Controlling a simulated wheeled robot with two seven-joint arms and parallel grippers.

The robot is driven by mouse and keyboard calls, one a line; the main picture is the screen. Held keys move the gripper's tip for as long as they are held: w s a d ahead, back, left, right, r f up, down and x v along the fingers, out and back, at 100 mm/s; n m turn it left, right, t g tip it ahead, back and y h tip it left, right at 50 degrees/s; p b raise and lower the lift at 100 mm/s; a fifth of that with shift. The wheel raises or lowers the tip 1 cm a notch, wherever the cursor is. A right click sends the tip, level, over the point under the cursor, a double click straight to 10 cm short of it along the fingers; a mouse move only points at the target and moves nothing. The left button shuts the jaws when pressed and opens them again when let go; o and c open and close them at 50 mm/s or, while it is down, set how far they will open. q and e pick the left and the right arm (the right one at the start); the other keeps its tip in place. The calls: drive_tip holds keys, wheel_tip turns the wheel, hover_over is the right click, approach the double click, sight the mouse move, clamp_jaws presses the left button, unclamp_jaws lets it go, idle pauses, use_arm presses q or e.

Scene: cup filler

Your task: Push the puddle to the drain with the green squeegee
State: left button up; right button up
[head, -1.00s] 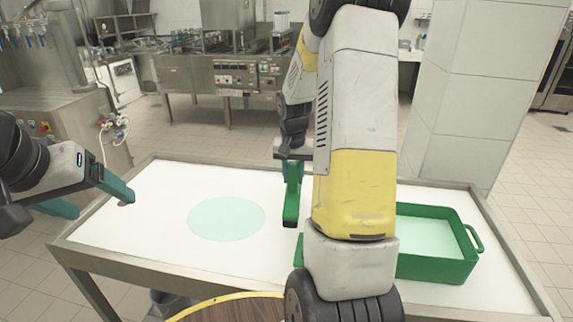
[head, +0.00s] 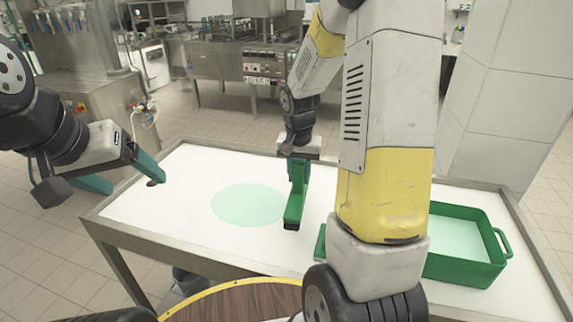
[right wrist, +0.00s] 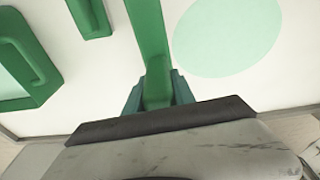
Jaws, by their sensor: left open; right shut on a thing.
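The puddle (head: 243,205) is a flat pale-green round patch on the white table. It also shows in the right wrist view (right wrist: 228,38). My right gripper (head: 299,160) is shut on the green squeegee (head: 297,200), whose handle fills the space between the fingers in the right wrist view (right wrist: 150,40). In the head view the squeegee overlaps the puddle's right edge; I cannot tell whether it touches the table. My left gripper (head: 128,174) is open and empty at the table's left edge. A small dark spot (head: 153,184) by its fingertip looks like the drain, partly hidden.
A green tray (head: 462,269) with pale contents stands on the right of the table, partly behind my right arm. Another green piece (right wrist: 90,15) lies between tray and squeegee. The table (head: 190,240) has a raised metal rim. A round wooden top (head: 240,298) is in front.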

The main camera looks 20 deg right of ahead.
sight(294, 186)
clamp_jaws()
drive_tip(key=shift+w+a+f+m, duration=0.15)
drive_tip(key=shift+w+a+f, duration=0.05)
drive_tip(key=shift+f, duration=0.4)
drive_tip(key=shift+w+a+f+m, duration=0.2)
drive_tip(key=shift+f, duration=0.35)
drive_tip(key=shift+w+a+f+m, duration=0.15)
drive_tip(key=shift+w+a+f, duration=0.05)
drive_tip(key=shift+f, duration=0.4)
drive_tip(key=shift+f, duration=0.75)
drive_tip(key=w+a, duration=0.9)
drive_tip(key=a, duration=0.5)
drive_tip(key=w+a, duration=0.9)
drive_tip(key=a, duration=0.6)
drive_tip(key=shift+a, duration=0.15)
idle(2.3)
